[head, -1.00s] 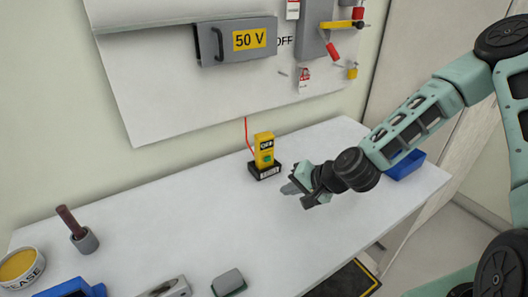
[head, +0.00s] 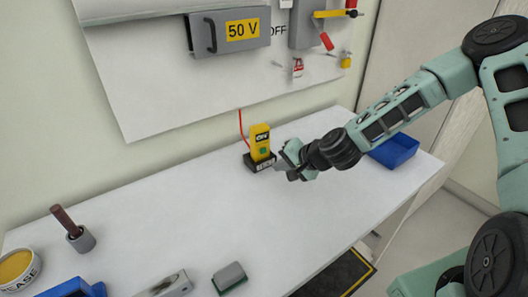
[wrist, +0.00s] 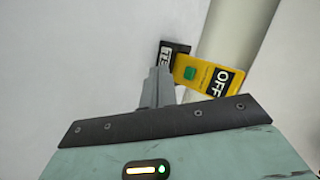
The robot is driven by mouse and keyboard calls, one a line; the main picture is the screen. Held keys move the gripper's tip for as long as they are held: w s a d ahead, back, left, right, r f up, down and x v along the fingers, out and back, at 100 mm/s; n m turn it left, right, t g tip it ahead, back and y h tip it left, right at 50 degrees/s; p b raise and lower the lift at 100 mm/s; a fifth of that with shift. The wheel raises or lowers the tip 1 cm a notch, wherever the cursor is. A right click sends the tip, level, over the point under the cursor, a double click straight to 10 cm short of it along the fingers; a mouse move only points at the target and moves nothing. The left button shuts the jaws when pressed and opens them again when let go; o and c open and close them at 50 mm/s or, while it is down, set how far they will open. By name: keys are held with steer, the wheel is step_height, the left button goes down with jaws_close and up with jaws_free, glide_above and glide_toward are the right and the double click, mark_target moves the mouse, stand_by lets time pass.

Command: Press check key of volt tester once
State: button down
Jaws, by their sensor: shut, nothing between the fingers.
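The volt tester (head: 260,138) is yellow and stands upright in a black base (head: 252,166) on the white bench. Its green check key (head: 264,151) is on its front face; the key also shows in the wrist view (wrist: 190,73). Its display (wrist: 222,82) reads OFF in the wrist view. My gripper (head: 279,164) is shut and empty, close in front and to the right of the tester in the head view. In the wrist view the shut fingertips (wrist: 159,72) are beside the tester and its base. Whether they touch it I cannot tell.
A red lead (head: 241,125) rises behind the tester. A blue bin (head: 394,151) stands at the right end of the bench. A grey block (head: 230,277), a grey cup with a brown handle (head: 82,240) and a grease tin (head: 18,268) are at the front left. The bench middle is clear.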

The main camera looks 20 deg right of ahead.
steer(key=shift+w+a, duration=0.2)
steer(key=shift+w, duration=0.55)
steer(key=shift+w+a, duration=0.15)
steer(key=shift+w, duration=0.6)
steer(key=shift+w+a, duration=0.2)
steer(key=shift+w, duration=0.55)
steer(key=shift+w, duration=0.15)
steer(key=shift+w, duration=0.3)
steer(key=shift+w+a, duration=0.15)
steer(key=shift+w, duration=0.35)
stand_by(1.0)
stand_by(0.3)
steer(key=shift+s, duration=0.95)
steer(key=shift+s+d, duration=0.25)
steer(key=shift+s, duration=0.55)
steer(key=shift+s+d, duration=0.2)
steer(key=shift+s, duration=0.65)
steer(key=shift+s+d, duration=0.25)
steer(key=shift+s, duration=0.55)
